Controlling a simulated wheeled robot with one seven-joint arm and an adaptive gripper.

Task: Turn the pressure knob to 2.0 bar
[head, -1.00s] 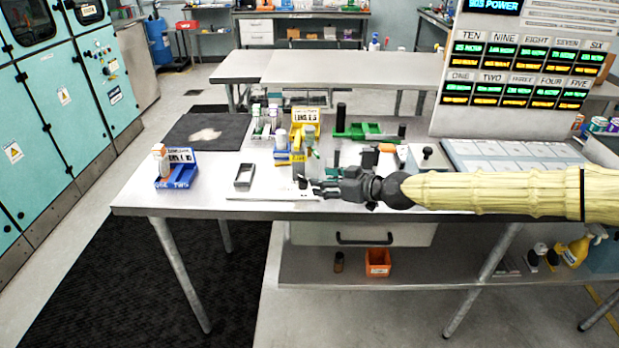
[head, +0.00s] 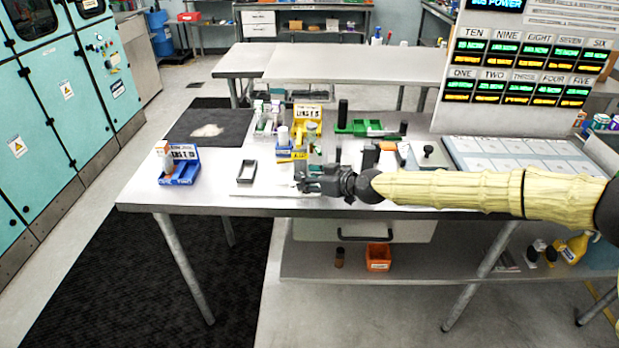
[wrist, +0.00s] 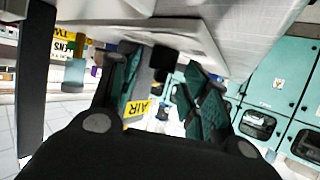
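My gripper (head: 299,181) is low over the front part of the bench, pointing left. In the wrist view its two teal-padded fingers (wrist: 163,82) stand apart. A small dark, knob-like part (wrist: 162,60) shows between them; I cannot tell for sure that it is the pressure knob, or whether a finger touches it. A yellow label reading AIR (wrist: 138,108) shows upside down by the left finger. No dial or pressure reading is legible. In the head view the gripper hides what lies right at its fingertips.
A yellow bin (head: 306,112) stands just behind the gripper. A green tray (head: 368,127) is farther back. A large display board (head: 520,60) stands at the right.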

